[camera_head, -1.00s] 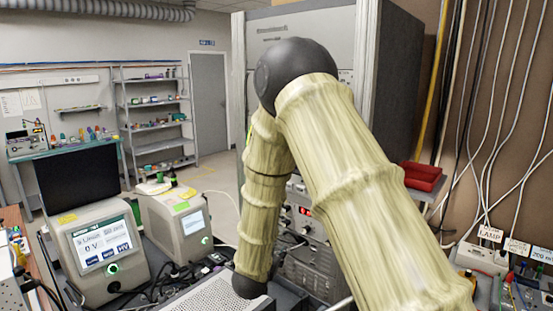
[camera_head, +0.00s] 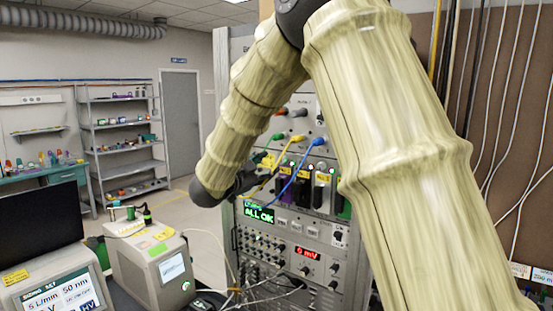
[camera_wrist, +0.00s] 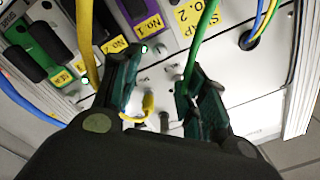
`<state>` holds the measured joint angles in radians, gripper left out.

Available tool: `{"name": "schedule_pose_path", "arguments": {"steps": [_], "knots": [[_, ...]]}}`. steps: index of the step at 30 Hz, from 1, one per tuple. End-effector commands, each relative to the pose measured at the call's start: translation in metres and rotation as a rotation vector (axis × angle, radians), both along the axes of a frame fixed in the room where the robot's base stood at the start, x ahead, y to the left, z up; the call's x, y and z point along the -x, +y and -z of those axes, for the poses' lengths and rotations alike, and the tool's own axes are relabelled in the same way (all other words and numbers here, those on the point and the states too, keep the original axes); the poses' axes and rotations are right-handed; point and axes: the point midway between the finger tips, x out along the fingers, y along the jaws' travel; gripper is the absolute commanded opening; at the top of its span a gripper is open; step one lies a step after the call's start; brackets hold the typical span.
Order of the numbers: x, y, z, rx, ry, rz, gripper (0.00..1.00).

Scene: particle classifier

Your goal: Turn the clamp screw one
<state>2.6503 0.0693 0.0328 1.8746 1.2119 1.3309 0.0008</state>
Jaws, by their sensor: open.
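In the wrist view my gripper (camera_wrist: 157,82) is open, its two teal fingers in front of the rack's pale panel. Small metal screw-like parts (camera_wrist: 165,121) show between and beyond the fingers; I cannot tell which is clamp screw one. A yellow cable runs past the left finger and a green cable (camera_wrist: 201,40) past the right one. In the head view my gripper (camera_head: 247,180) is at the rack's (camera_head: 232,255) left side, partly hidden by my arm.
Yellow and blue cables (camera_head: 297,172) hang across the rack front near my gripper. Below are an ALL OK display (camera_head: 259,213) and a red 0 mV display (camera_head: 307,253). Beige instruments (camera_head: 148,262) stand at left. Open floor shows behind them.

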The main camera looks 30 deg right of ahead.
Motion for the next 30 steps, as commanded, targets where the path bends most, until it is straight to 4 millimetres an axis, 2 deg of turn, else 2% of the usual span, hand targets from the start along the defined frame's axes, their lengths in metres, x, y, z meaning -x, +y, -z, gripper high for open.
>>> {"name": "schedule_pose_path", "arguments": {"steps": [6,13,19,28,30], "knots": [[-0.015,-0.033,-0.004,-0.001,0.001,0.000,0.43],[-0.027,-0.060,-0.002,-0.001,0.002,-0.001,0.43],[-0.032,-0.070,-0.001,-0.001,0.000,-0.002,0.43],[-0.033,-0.071,0.000,0.000,0.001,-0.003,0.43],[-0.033,-0.071,0.000,0.000,0.001,-0.003,0.30]]}}
